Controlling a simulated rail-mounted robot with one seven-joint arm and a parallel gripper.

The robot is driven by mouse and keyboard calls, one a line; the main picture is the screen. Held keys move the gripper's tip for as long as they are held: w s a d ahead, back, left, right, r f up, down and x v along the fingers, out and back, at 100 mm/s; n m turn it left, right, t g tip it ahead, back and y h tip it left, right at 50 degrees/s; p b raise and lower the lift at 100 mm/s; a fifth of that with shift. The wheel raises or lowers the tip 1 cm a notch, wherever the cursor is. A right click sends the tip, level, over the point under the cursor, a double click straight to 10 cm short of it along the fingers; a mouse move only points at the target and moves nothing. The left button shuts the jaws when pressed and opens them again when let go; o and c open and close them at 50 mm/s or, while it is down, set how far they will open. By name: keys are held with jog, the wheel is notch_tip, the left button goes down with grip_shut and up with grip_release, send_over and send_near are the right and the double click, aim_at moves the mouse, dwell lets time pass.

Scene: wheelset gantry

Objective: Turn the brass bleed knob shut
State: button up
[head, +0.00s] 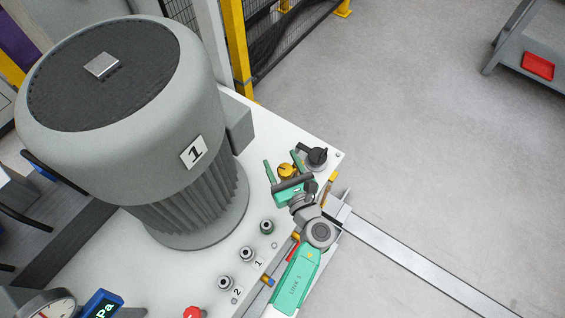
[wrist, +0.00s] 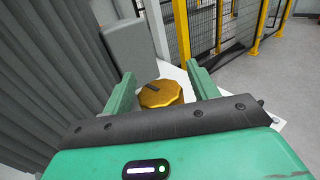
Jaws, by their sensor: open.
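The brass bleed knob (head: 286,171) sits on the white bench top near its right corner, to the right of the big grey motor. In the wrist view the brass knob (wrist: 161,94) shows between the two green fingers, with a dark mark on its top. My gripper (head: 284,166) is open, with one finger on either side of the knob in the picture. In the wrist view my gripper (wrist: 160,85) has a gap to the knob on both sides. The lower front of the knob is hidden behind the gripper's dark bar.
A black knob (head: 316,157) stands close to the right of the brass knob. Several small fittings (head: 247,254) and a red knob (head: 194,312) line the bench front. A yellow-post fence (head: 237,45) stands behind.

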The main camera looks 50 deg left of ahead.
jog(key=shift+c, duration=0.5)
jog(key=c, duration=0.9)
